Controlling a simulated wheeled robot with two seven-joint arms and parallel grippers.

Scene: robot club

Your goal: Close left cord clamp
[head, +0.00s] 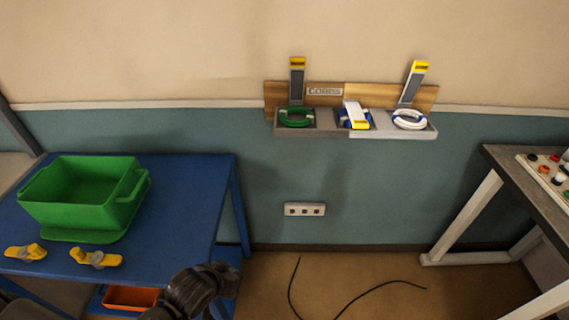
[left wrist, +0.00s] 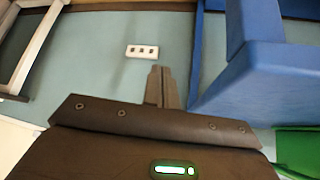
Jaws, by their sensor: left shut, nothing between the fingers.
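The left cord clamp (head: 297,80) is a grey lever with a yellow tip, standing upright above a coil of green cord (head: 295,117) on the wall-mounted cord rack (head: 325,130). The middle clamp (head: 356,115) is folded down over a blue cord. The right clamp (head: 413,83) stands up, tilted to the right, above a white cord (head: 410,120). My dark left arm shows low in the head view, well below and left of the rack. My left gripper (left wrist: 158,86) is shut and empty in the left wrist view. My right gripper is not in view.
A blue table (head: 190,200) at left holds a green bin (head: 80,205) and yellow clamps (head: 96,258). An orange tray (head: 131,298) sits below. A table (head: 500,160) stands right. A wall socket (head: 305,209) and loose black cable (head: 375,289) lie between.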

